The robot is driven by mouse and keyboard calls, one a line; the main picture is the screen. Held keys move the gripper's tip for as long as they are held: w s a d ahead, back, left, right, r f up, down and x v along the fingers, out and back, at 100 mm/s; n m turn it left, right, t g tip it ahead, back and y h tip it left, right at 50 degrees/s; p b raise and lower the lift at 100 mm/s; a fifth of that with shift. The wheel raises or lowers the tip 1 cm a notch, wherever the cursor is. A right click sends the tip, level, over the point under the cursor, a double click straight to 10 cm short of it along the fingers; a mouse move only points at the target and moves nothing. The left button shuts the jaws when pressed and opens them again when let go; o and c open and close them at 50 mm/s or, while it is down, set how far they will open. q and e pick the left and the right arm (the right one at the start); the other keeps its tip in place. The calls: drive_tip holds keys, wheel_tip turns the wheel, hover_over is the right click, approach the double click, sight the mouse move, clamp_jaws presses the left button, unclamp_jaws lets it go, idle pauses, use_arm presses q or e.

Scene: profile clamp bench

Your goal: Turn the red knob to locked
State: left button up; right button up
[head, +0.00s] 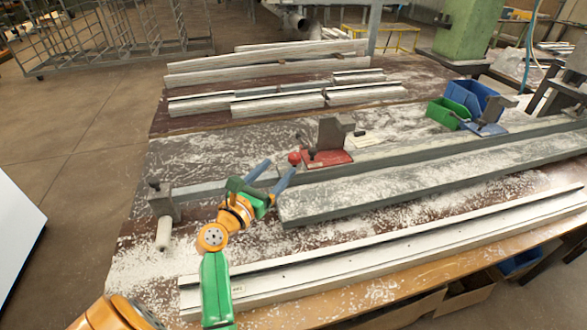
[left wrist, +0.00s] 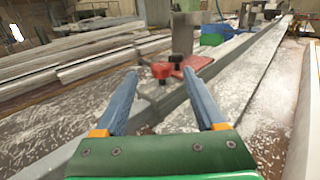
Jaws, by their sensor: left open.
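The red knob (head: 294,158) sits at the left end of a red-based clamp (head: 328,157) with a grey upright block, mounted on the bench. In the left wrist view the red knob (left wrist: 161,70) shows between and beyond the fingertips, with a dark knob just right of it. My left gripper (head: 276,168) is open, its two blue fingers apart and pointing at the knob. In the left wrist view the gripper (left wrist: 160,78) holds nothing, and the knob looks a little ahead of the tips. Whether a finger touches it I cannot tell. My right gripper is not in view.
A long grey rail (head: 400,158) runs past the clamp. A wide profile (head: 430,175) lies in front of it. A grey end stop (head: 163,205) stands at the left. Green (head: 447,113) and blue (head: 470,96) bins stand at the right. White profiles (head: 260,70) lie at the back.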

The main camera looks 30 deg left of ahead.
sight(291, 159)
use_arm(q)
drive_tip(key=shift+w+f+b, duration=0.15)
drive_tip(key=shift+f+b, duration=0.15)
drive_tip(key=shift+f, duration=0.55)
drive_tip(key=w, duration=0.7)
drive_tip(key=shift+w+a, duration=0.2)
drive_tip(key=shift+a, duration=0.1)
clamp_jaws()
